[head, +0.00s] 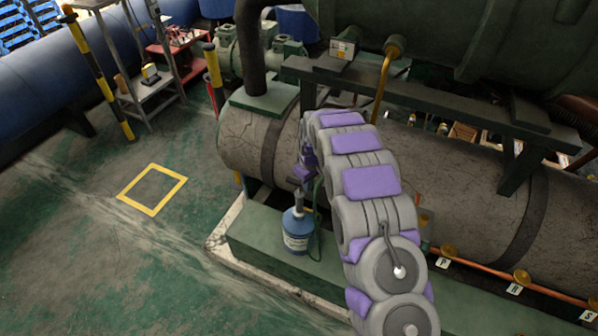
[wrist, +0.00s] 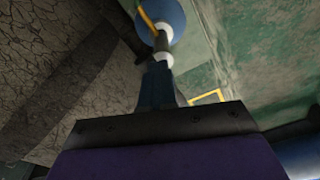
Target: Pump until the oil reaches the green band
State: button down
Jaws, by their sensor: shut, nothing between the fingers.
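A blue bottle (head: 297,240) with a white label stands on the green plinth, with a pump stem (head: 299,203) rising from its top and a green hose (head: 318,205) beside it. My gripper (head: 300,182) is just above the stem, at the end of my grey and purple arm. In the wrist view, my gripper's shut dark fingers (wrist: 158,78) point at the stem's pale end (wrist: 163,59), with the blue bottle (wrist: 165,18) beyond. I cannot tell whether they touch. The fingers hold nothing. No oil level or green band can be made out.
The large grey cylinder (head: 465,190) lies close behind the bottle. The green plinth (head: 262,252) has a pale edge. Copper pipe with brass valves (head: 521,277) runs along the right. The floor at left is open around a yellow square (head: 152,189); a metal trolley (head: 157,96) stands behind.

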jog(key=shift+d, duration=0.1)
notch_tip(320, 180, up, 17)
jog(key=s+d+p, duration=0.1)
jog(key=p, duration=0.2)
jog(key=shift+a+p, duration=0.1)
jog(key=shift+p, duration=0.25)
dwell(1.3)
jog(key=w+a+f+p, duration=0.1)
jog(key=f+p, duration=0.1)
jog(key=w+a+f+p, duration=0.1)
jog(key=f+p, duration=0.1)
jog(key=shift+w+a+f, duration=0.1)
jog(key=shift+w+a, duration=0.2)
jog(key=shift+a, duration=0.05)
jog(key=shift+w+a+f+b, duration=0.15)
jog(key=shift+f+b, duration=0.25)
jog(key=shift+f, duration=1.35)
jog(key=shift+w+a+f+b, duration=0.1)
jog(key=shift+f+b, duration=0.3)
jog(key=shift+f, duration=1.35)
